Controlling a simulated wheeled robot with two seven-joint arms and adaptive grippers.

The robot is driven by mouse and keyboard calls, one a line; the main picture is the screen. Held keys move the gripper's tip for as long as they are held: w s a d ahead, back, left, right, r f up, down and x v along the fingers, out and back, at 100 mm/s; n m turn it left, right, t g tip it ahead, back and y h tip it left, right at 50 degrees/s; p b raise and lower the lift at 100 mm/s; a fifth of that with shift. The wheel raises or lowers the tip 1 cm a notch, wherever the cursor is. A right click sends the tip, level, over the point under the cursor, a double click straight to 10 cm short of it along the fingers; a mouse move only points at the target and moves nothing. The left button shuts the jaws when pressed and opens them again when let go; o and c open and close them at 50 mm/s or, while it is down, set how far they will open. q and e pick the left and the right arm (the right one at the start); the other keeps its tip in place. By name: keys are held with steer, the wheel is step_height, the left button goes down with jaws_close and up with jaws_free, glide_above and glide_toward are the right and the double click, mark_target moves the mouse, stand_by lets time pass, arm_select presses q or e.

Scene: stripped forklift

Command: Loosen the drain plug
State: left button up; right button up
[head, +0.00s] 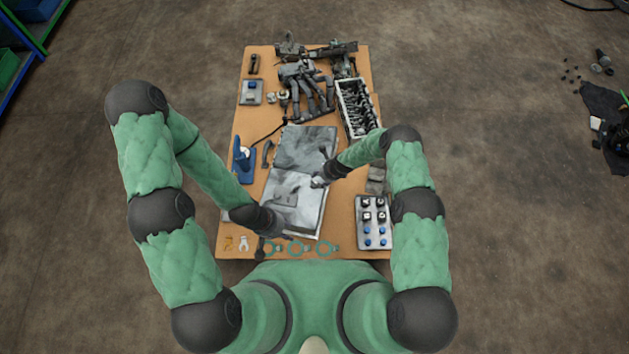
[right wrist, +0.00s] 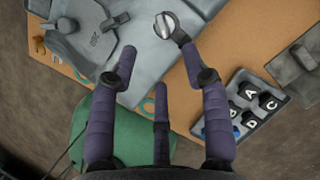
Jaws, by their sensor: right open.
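A large grey metal pan (head: 300,150) lies flat in the middle of the wooden table. In the right wrist view a round metal piece with a bar across it (right wrist: 166,22) sits on grey metal, close to my fingertips; I cannot tell for sure whether it is the drain plug. My right gripper (head: 319,181) is over the right side of the pan. Its dark fingers (right wrist: 155,50) are spread and empty in the right wrist view. My left gripper (head: 284,225) is low over the pan's near left part; its fingers are too unclear to read.
Teal rings (head: 298,248) lie along the near edge. A lettered block (head: 374,222) stands on the near right, a blue tool (head: 243,160) on the left. A long crate (head: 357,108) and dark machine parts (head: 308,88) fill the far end.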

mark_target(314, 182)
steer(key=b+x, duration=0.5)
steer(key=x, duration=0.5)
steer(key=shift+f, duration=0.15)
